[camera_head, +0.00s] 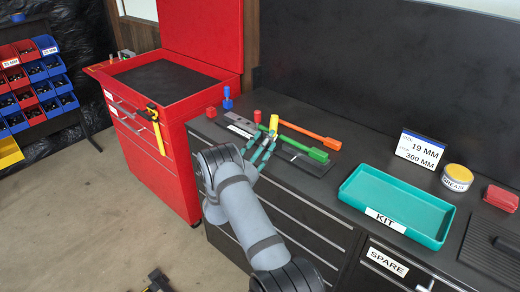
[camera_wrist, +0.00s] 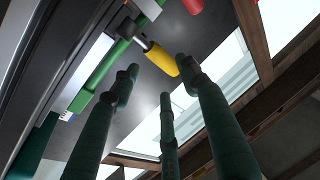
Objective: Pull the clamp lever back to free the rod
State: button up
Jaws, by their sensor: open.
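A short lever with a yellow grip (camera_head: 273,122) stands on the black bench fixture. In the wrist view the yellow grip (camera_wrist: 162,59) sits on a metal shaft beside a green bar (camera_wrist: 104,72). Long orange (camera_head: 310,134) and green (camera_head: 304,148) handles lie to its right; I cannot tell for certain which part is the clamp lever or the rod. My gripper (camera_head: 262,149) is open and empty, its teal fingers just in front of the yellow grip. In the wrist view my gripper (camera_wrist: 158,78) has its fingertips spread near the yellow grip, apparently not touching it. The arm hides part of the fixture.
A red knob (camera_head: 257,116), a blue peg (camera_head: 227,99) and a red block (camera_head: 211,112) stand nearby. A teal KIT tray (camera_head: 352,207), sign (camera_head: 420,150) and grease tub (camera_head: 457,177) are to the right. A red tool cart (camera_head: 165,170) stands left.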

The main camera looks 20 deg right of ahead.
jog(key=v, duration=0.4)
jog(key=shift+c, duration=0.6)
